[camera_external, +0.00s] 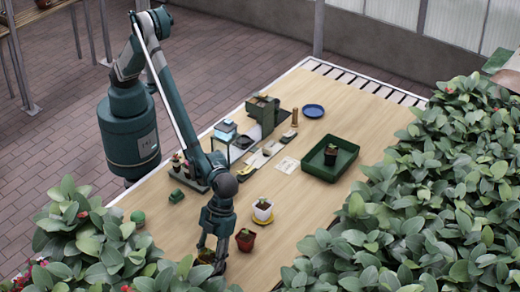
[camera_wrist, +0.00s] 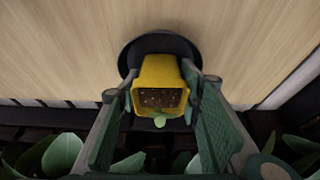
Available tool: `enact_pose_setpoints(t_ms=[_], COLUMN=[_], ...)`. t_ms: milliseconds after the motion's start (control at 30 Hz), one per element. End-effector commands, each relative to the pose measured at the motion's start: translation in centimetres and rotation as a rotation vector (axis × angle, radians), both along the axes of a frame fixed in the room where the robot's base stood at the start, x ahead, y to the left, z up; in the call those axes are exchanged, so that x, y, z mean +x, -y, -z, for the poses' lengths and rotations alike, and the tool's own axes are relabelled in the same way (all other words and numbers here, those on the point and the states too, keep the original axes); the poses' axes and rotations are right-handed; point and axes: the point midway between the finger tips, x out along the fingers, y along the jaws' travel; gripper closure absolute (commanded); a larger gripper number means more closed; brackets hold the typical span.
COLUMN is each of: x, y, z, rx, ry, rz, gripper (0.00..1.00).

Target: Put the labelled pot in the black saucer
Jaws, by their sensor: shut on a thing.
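In the wrist view a yellow square pot (camera_wrist: 160,72) with brown soil and a small green sprout sits between the two fingers of my gripper (camera_wrist: 160,88), which is shut on it. No label shows on the sides I see. The round black saucer (camera_wrist: 131,52) lies on the wooden table directly beneath the pot; the pot and fingers cover much of it. I cannot tell whether the pot touches the saucer. In the external view my gripper (camera_external: 212,256) is low at the table's near end, and leaves hide part of that spot.
A red pot (camera_external: 246,241) stands close right of my gripper. A white pot (camera_external: 262,211) stands on a yellow saucer (camera_external: 263,220) behind it. A green tray (camera_external: 344,170) holds a dark pot, and a blue saucer (camera_external: 313,111) lies farther back. Dense foliage (camera_external: 440,190) borders the right.

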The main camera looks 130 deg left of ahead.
Motion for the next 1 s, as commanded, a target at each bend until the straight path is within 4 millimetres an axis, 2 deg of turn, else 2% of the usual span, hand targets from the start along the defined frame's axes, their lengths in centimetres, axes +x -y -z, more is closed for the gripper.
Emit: enact_pose_setpoints(t_ms=[333, 367, 400, 800, 1000], x=[0.0, 0.0, 0.0, 0.0, 0.0], y=[0.0, 0.0, 0.0, 0.0, -0.3], z=[0.3, 0.3, 0.3, 0.1, -0.9], rx=[0.000, 0.000, 0.000, 0.000, 0.000], ry=[0.000, 0.000, 0.000, 0.000, 0.000], rz=[0.000, 0.000, 0.000, 0.000, 0.000], gripper=[0.80, 0.63, 0.58, 0.58, 0.58])
